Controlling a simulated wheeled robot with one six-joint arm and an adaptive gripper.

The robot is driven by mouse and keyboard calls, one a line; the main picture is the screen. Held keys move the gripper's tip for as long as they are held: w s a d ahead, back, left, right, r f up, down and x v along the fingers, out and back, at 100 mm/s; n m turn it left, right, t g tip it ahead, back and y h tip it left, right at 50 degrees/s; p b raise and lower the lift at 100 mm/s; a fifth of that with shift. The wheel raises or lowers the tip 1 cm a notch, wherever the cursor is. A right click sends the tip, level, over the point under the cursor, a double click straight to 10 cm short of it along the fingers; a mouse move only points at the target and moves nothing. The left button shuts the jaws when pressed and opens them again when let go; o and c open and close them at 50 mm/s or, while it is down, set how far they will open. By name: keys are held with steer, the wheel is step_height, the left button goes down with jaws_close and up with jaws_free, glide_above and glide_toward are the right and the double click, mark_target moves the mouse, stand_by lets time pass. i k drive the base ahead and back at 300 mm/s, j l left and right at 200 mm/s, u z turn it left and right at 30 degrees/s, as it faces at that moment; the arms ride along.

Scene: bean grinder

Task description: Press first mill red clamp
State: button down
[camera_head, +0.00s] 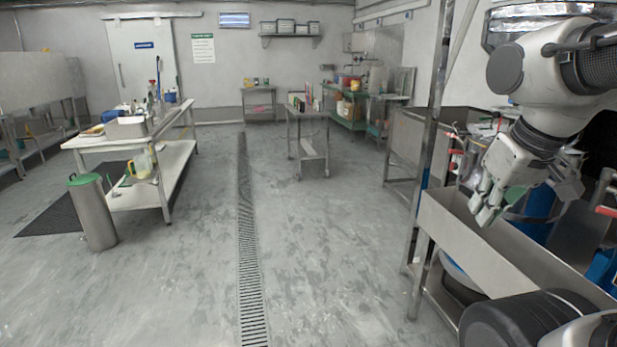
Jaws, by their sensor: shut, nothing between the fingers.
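My gripper (483,212) is at the right, shut and empty, pointing down and left above the near edge of a stainless-steel trough (490,248). Small red clamp parts (455,152) show on the metal stand behind the trough, left of my gripper and apart from it. Another red part (606,211) shows at the right edge. I cannot tell which of these belongs to the first mill. The mill bodies are mostly hidden behind my arm and gripper.
A steel post (437,120) rises at the trough's left end. The grey floor (330,260) to the left is open, with a drain grate (247,250). A steel bin (94,215) and white table (158,148) stand farther left. A small steel table (308,114) stands behind.

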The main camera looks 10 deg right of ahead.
mark_target(450, 152)
steer(key=i+z, duration=0.2)
steer(key=i, duration=0.4)
steer(key=i+j+z, duration=0.15)
steer(key=i, duration=0.4)
steer(key=i+j+z, duration=0.25)
steer(key=i+z, duration=0.15)
steer(key=i+j+z, duration=0.35)
steer(key=i, duration=0.1)
